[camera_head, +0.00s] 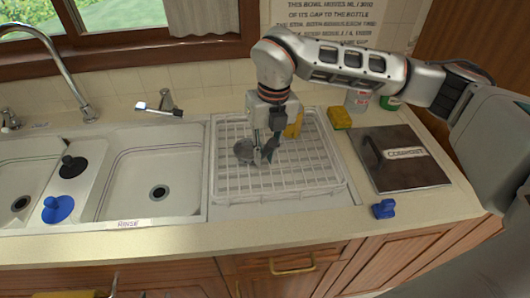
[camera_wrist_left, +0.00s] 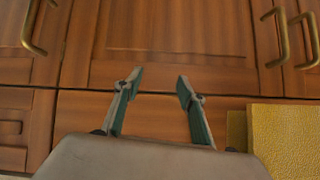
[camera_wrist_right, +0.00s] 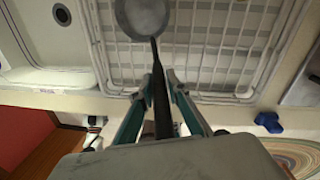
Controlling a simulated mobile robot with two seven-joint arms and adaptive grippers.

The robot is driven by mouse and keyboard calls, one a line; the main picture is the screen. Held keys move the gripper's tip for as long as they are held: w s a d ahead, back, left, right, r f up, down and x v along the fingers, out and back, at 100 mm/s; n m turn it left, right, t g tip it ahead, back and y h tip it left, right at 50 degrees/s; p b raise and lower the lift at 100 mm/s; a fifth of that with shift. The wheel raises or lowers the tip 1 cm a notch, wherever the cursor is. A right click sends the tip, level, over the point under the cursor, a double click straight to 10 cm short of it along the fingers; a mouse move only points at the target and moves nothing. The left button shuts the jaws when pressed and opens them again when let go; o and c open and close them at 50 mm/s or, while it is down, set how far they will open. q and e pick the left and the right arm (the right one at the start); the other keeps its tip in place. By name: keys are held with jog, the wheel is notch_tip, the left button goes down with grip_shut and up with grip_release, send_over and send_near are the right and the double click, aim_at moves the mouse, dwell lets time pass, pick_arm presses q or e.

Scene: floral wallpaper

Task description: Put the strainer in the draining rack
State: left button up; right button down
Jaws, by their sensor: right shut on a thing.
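The strainer (camera_head: 243,151) is a small dark grey bowl with a thin handle; it also shows in the right wrist view (camera_wrist_right: 143,16). My right gripper (camera_head: 268,152) is shut on the strainer's handle, which runs between its fingers in the right wrist view (camera_wrist_right: 163,80). The draining rack (camera_head: 310,184) is a white wire grid right of the sinks. The strainer and gripper are over the rack's left-middle part; I cannot tell whether the bowl touches the wires. My left gripper (camera_wrist_left: 156,82) is open and empty, facing the wooden cabinet fronts.
A yellow sponge (camera_head: 339,118) and bottles stand behind the rack's right side. A dark compost lid (camera_head: 405,158) lies to the right. A blue object (camera_head: 384,209) is near the counter's front edge. The right sink (camera_head: 150,175) is empty. A faucet (camera_head: 72,70) rises at the left.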

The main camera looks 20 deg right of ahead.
jog(key=shift+f, duration=0.15)
jog(key=c, duration=2)
grip_release()
jog(key=shift+o, duration=0.2)
notch_tip(320, 180, up, 12)
jog(key=d, duration=0.1)
jog(key=shift+r, duration=0.2)
jog(key=shift+d, duration=0.1)
